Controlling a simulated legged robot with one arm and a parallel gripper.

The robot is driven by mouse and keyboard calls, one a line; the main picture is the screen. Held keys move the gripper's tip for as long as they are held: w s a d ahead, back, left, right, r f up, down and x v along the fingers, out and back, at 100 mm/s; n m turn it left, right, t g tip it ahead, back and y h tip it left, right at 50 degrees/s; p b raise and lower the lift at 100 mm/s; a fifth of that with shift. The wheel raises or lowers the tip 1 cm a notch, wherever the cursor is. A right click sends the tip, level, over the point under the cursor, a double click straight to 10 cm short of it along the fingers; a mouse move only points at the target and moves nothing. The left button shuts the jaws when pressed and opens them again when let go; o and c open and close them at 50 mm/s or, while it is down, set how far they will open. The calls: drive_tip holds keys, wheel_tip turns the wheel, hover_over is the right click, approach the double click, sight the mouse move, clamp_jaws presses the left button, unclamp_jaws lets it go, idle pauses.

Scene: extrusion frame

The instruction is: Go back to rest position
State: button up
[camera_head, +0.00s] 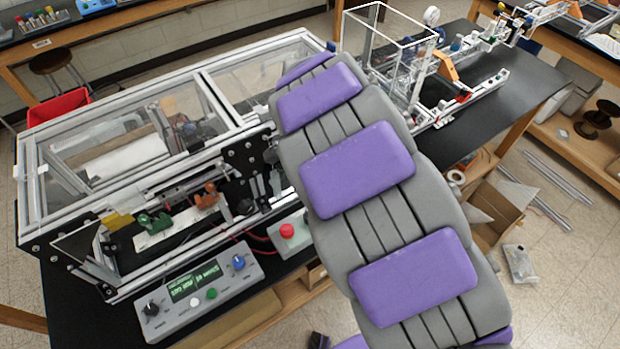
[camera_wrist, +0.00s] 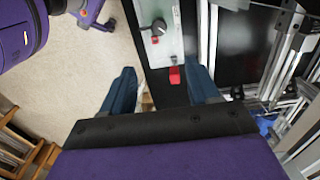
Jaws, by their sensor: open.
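My gripper (camera_wrist: 165,80) is open, with its two blue fingers spread apart in the wrist view. Nothing is held between them; floor, a black surface and a small red block (camera_wrist: 175,76) show beyond the gap. In the head view, my grey and purple arm reaches up across the middle, and my gripper is hidden from sight. The extrusion frame (camera_head: 130,115), a metal-profile enclosure with clear panels, stands left of my arm on a black-topped bench.
A control box (camera_head: 210,295) with a green display and knobs sits at the bench's front, near a red button (camera_head: 287,230). A clear-walled cage (camera_head: 385,50) stands behind my arm. An open cardboard box (camera_head: 492,210) and loose metal bars (camera_head: 560,175) lie to the right.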

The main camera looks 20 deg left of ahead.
idle(0.4)
drive_tip(key=s+d+r+n+b, duration=0.15)
drive_tip(key=s+d, duration=0.35)
drive_tip(key=d, duration=0.5)
drive_tip(key=s+d+r+n+b, duration=0.1)
drive_tip(key=s+d+r+b, duration=0.3)
drive_tip(key=d, duration=0.6)
drive_tip(key=s+d+f+n+g+b, duration=0.1)
drive_tip(key=s+d+f+n, duration=0.1)
drive_tip(key=s, duration=0.7)
drive_tip(key=s+d+f+n+b, duration=0.1)
drive_tip(key=s+d+f+n, duration=0.1)
drive_tip(key=s+d, duration=0.3)
drive_tip(key=s+n, duration=0.1)
drive_tip(key=s, duration=0.3)
drive_tip(key=shift+s+d+n+g, duration=0.15)
drive_tip(key=shift+n+g, duration=0.2)
drive_tip(key=shift+g, duration=0.05)
drive_tip(key=shift+f, duration=0.1)
